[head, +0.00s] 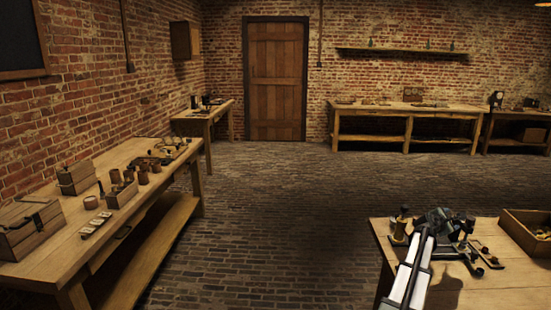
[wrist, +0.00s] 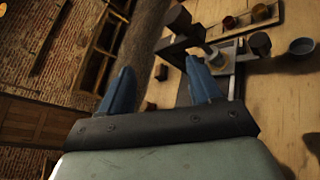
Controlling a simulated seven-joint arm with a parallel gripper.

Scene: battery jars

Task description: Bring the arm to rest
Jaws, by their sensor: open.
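My arm reaches over the near right table (head: 480,292) in the head view. Its dark end sits above the table among small apparatus, and my gripper's fingers are hard to make out there. In the wrist view my gripper (wrist: 160,66) shows two blue fingers spread apart, with nothing held between them. The wooden tabletop (wrist: 270,105) fills the right of that view, and a dark stand (wrist: 184,44) lies beyond the fingertips. I cannot tell whether the fingers touch it.
A wooden tray (head: 519,237) stands at the table's right. Small cups, including a grey one (wrist: 301,46), stand near the stand. A long bench (head: 60,250) with boxes and jars runs along the left wall. The brick floor (head: 270,215) between is clear.

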